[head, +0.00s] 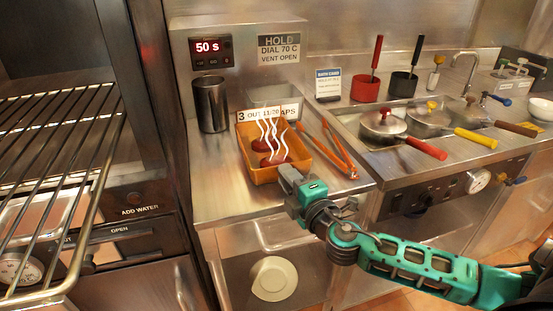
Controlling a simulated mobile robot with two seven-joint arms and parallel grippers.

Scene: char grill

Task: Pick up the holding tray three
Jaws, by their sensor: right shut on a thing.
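The holding tray three (262,178) is an orange tray on the steel counter. A white label starting with "3 OUT" stands at its back edge, partly hard to read. Reddish-brown pieces (272,152) lie in it, with wavy white steam marks above them. My right gripper (287,176) comes in from the lower right and is shut on the tray's front right corner. The gripper hides that corner. I cannot tell whether the tray is lifted off the counter. My left gripper is not in view.
Orange-handled tongs (330,150) lie close to the tray's right side. A dark steel cylinder (210,104) stands behind left. Lidded pots (382,124) sit at right. A wire rack (55,130) is at left. Counter in front of the tray is clear.

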